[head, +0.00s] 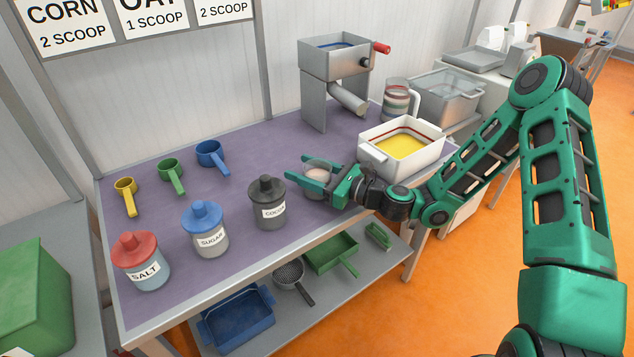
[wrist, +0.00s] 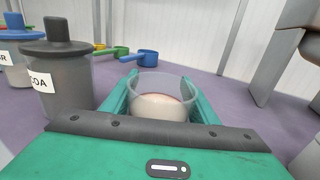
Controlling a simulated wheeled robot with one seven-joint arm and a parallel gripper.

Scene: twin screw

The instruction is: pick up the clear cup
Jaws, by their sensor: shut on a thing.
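The clear cup (head: 317,170) is on the purple-topped table, with a pale content inside. In the wrist view the cup (wrist: 162,88) sits upright between the green fingers, its round rim facing up. My gripper (head: 316,176) is shut on the cup, one finger on each side. The cup's lower part is hidden by the fingers and palm, so I cannot tell whether its base touches the table.
A dark cocoa jar (head: 267,203) stands just left of the cup. A white tub (head: 402,148) with yellow content is close on the right. A grey hopper machine (head: 333,80) stands behind. Sugar (head: 205,230) and salt (head: 142,262) jars stand further left.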

